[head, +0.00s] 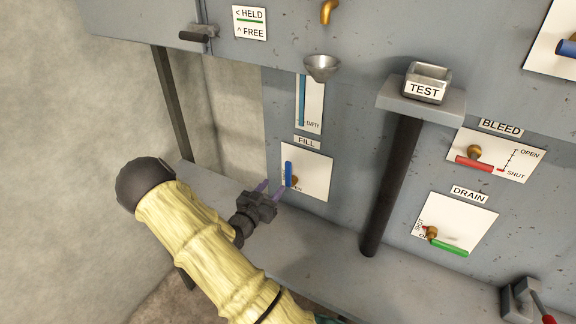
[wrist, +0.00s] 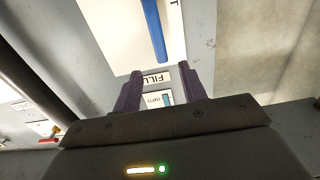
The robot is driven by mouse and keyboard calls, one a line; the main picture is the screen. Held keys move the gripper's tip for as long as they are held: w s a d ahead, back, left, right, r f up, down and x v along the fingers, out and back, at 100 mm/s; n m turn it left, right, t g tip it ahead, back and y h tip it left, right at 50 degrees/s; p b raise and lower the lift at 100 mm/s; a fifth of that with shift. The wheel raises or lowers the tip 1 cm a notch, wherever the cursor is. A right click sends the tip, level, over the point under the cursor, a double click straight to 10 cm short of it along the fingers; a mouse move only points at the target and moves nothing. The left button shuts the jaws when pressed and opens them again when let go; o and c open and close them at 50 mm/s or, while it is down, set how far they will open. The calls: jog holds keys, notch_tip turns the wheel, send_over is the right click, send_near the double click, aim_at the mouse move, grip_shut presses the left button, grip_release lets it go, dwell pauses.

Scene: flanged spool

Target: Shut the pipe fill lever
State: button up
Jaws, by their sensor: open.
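The blue fill lever (head: 288,174) stands roughly upright on a white plate (head: 316,178) under the FILL label (head: 306,142). Its brass pivot is at the lower end. The plate's markings are partly hidden; letters like "EN" show near the pivot. My gripper (head: 272,188) is open and empty, its purple fingers pointing at the plate just left of and below the lever. Whether a finger touches the lever cannot be told. In the wrist view the blue lever (wrist: 154,30) lies beyond the fingertips of my gripper (wrist: 161,82), near the top edge.
A blue level gauge (head: 302,100) and a metal funnel (head: 321,67) are above. A shelf with a TEST cup (head: 427,82) on a dark post (head: 390,185) stands to the right. The red bleed lever (head: 474,164) and green drain lever (head: 450,247) are farther right. A ledge runs below.

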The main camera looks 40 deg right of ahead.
aim_at(287, 170)
jog(key=p+x, duration=0.3)
jog(key=x, duration=0.7)
jog(key=shift+r+p, duration=0.2)
jog(key=shift+p, duration=0.1)
jog(key=shift+w+d+f, duration=0.15)
jog(key=shift+w+d, duration=0.1)
jog(key=shift+d, duration=0.25)
jog(key=shift+c, duration=0.2)
grip_shut()
